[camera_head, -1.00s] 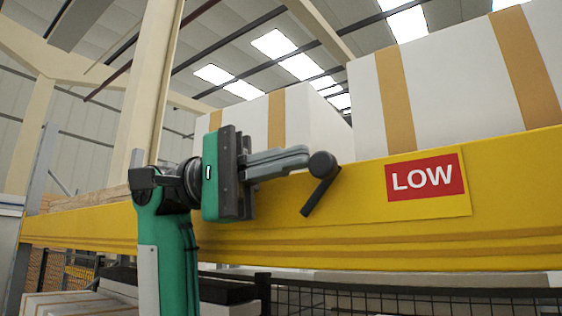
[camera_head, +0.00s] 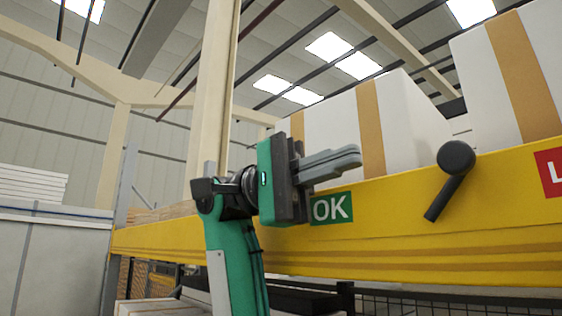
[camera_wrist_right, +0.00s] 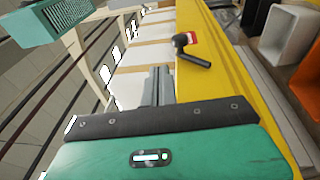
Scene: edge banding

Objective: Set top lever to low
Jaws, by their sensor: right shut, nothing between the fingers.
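The top lever (camera_head: 448,182) is a dark grey round knob with a short arm on the yellow beam. Its arm slants down and to the left, between a green OK sign (camera_head: 331,208) and a red LOW sign (camera_head: 552,172) that is cut off at the right edge. My right gripper (camera_head: 358,158) is shut and empty, in front of the beam above the OK sign, to the left of the lever and apart from it. In the right wrist view the lever (camera_wrist_right: 194,52) lies beyond the fingertips, up and to the right. My left gripper is not in view.
The yellow beam (camera_head: 400,250) runs across the view. White boxes with tan bands (camera_head: 400,110) stand behind it. Black wire mesh (camera_head: 440,302) lies below the beam. The space between my fingertips and the lever is clear.

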